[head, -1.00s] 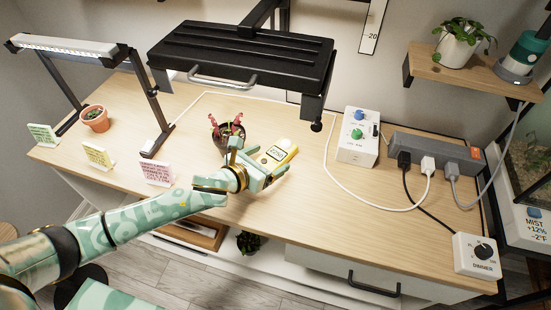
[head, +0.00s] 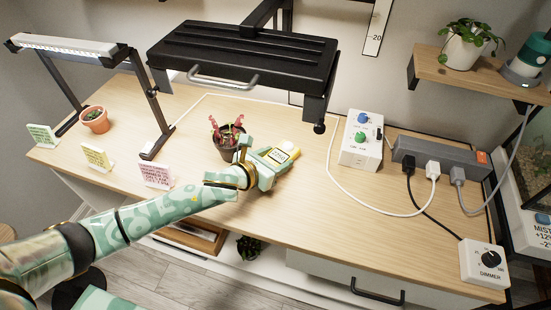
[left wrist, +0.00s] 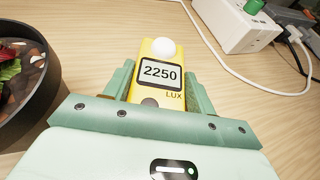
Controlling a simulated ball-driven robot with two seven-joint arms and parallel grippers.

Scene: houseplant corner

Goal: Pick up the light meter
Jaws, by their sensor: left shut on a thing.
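The light meter (head: 289,148) is yellow with a white dome and a dark-framed display. In the left wrist view the light meter (left wrist: 159,99) reads 2250 LUX. My left gripper (head: 269,163) is shut on it, with one green finger along each side in the left wrist view (left wrist: 160,90). The meter is at or very near the wooden tabletop; I cannot tell whether it touches. My right gripper is not in view.
A dark pot with a red plant (head: 227,138) stands close left of my left gripper. A white box with blue and green knobs (head: 361,138), a grey power strip (head: 440,158) and cables lie to the right. A black lamp panel (head: 240,55) hangs above.

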